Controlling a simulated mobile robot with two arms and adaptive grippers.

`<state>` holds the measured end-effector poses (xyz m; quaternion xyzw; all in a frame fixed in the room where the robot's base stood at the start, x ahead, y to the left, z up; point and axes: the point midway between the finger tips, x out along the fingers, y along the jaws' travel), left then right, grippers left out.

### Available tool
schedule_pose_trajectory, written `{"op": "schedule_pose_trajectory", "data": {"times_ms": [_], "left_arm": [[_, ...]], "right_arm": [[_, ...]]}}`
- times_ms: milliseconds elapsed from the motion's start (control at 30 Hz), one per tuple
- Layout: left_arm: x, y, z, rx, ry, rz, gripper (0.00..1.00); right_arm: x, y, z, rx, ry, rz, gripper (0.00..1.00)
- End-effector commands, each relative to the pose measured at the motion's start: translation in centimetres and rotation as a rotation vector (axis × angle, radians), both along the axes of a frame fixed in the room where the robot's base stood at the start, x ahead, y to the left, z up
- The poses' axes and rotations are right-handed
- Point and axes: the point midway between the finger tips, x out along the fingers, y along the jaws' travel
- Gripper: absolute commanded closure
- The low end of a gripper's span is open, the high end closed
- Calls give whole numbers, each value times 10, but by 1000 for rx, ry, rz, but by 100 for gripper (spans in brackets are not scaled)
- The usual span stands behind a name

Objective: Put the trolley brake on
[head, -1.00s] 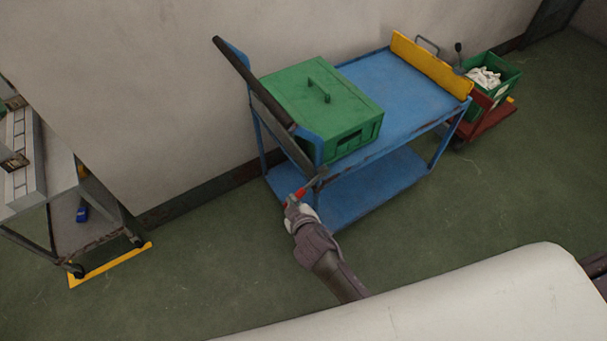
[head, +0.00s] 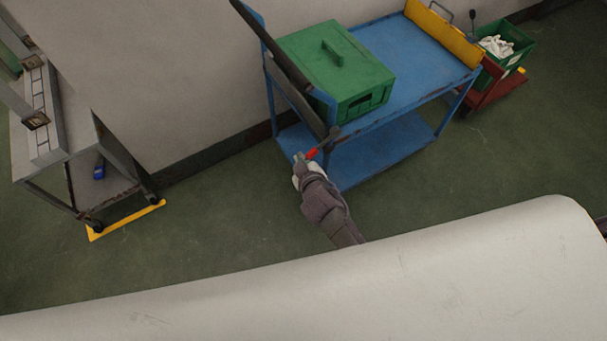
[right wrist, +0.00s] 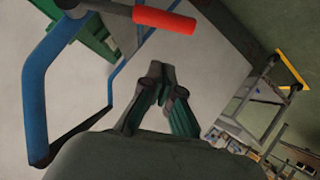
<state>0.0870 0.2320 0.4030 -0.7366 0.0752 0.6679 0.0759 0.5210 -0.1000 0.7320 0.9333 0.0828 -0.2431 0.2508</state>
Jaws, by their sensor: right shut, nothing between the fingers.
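The blue trolley (head: 385,160) stands against the wall, carrying a green lidded box (head: 335,60). At its handle end is a lever with a red grip (head: 311,154), pointing down and to the left; the red grip also shows at the top of the right wrist view (right wrist: 165,20). My right gripper (head: 299,160) is close to the red grip, overlapping it in the head view. In the right wrist view its fingers (right wrist: 156,72) are together and empty, with a gap between them and the grip. My left gripper is not in view.
A grey bench trolley (head: 85,170) stands at the left over a yellow floor mark (head: 125,220). A red cart (head: 492,92) with a green crate (head: 518,58) of white cloth is beyond the blue trolley. A pale surface (head: 350,285) fills the foreground. Green floor between is clear.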

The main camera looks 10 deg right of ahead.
Motion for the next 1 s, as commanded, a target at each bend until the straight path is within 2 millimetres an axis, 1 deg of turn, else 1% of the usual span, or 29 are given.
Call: {"op": "schedule_pose_trajectory", "data": {"times_ms": [33, 100, 200, 267, 400, 500, 567, 1000], "left_arm": [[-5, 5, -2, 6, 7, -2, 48], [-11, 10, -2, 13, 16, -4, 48], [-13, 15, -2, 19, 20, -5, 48], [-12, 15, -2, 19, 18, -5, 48], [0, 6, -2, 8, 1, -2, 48], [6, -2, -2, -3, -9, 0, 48], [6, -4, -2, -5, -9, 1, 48], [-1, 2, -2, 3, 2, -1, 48]], "right_arm": [[-14, 1, 1, 1, 5, 2, 100], [-28, 1, 8, 3, 5, 2, 100], [-45, 1, 18, 3, 4, 2, 100], [-55, 2, 24, 3, 4, 1, 100], [-73, 2, 34, 2, 3, 2, 100], [-80, 2, 38, 3, 2, 3, 100], [-83, 2, 40, 3, 2, 3, 100], [-83, 2, 41, 2, 1, 3, 100]]}}
